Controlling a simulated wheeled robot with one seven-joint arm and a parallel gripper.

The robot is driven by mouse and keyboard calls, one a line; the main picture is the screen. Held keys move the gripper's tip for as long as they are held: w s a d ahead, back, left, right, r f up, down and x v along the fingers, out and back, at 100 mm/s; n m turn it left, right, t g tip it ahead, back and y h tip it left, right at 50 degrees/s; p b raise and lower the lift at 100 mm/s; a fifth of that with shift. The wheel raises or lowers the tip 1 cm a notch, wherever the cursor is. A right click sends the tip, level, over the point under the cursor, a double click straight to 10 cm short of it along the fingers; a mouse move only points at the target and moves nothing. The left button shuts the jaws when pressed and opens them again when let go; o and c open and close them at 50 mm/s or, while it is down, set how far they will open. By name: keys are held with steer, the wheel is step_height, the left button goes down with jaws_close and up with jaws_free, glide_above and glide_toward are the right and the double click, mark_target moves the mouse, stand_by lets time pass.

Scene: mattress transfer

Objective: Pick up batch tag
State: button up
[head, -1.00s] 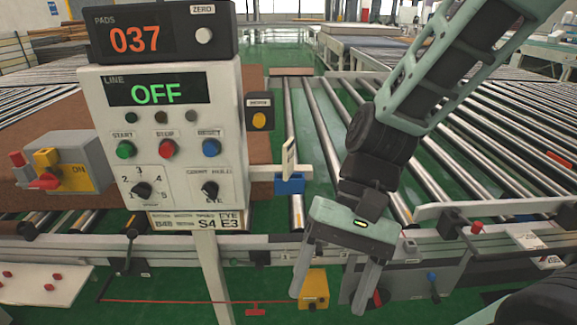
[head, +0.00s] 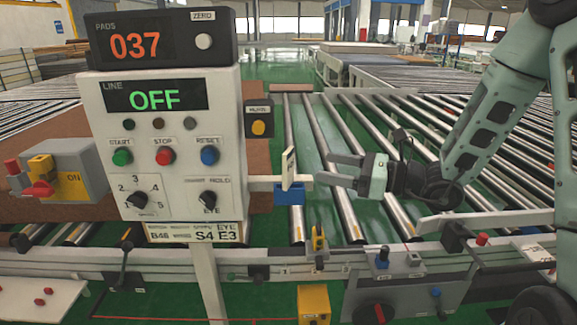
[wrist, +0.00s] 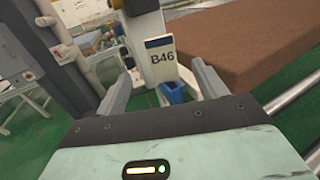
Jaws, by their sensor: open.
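The batch tag (head: 289,168) is a small pale upright card standing in a blue holder (head: 289,192) on a bracket at the right side of the control panel. In the wrist view the tag (wrist: 160,62) reads B46 under a dark blue top band, with the blue holder (wrist: 173,92) below it. My gripper (head: 327,170) is open and level, pointing left at the tag from its right. In the wrist view the tag shows between the two fingers (wrist: 163,84), ahead of their tips. The fingers look empty and apart from the tag.
The control panel (head: 163,110) reads OFF, with a counter box (head: 160,42) showing 037 on top. A brown mattress slab (wrist: 240,45) lies behind the holder. Roller conveyors (head: 400,130) spread to the right. A grey rail (head: 270,257) runs along the front.

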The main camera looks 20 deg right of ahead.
mark_target(291, 159)
steer(key=p+x, duration=0.1)
steer(key=x, duration=0.5)
steer(key=shift+w+a, duration=0.2)
steer(key=shift+a, duration=0.1)
steer(key=p+x, duration=0.2)
steer(key=x, duration=0.3)
steer(key=shift+d+r, duration=0.1)
steer(key=shift+w+p, duration=0.25)
steer(key=shift+p, duration=0.05)
steer(key=shift+c, duration=0.3)
steer(key=c, duration=1.1)
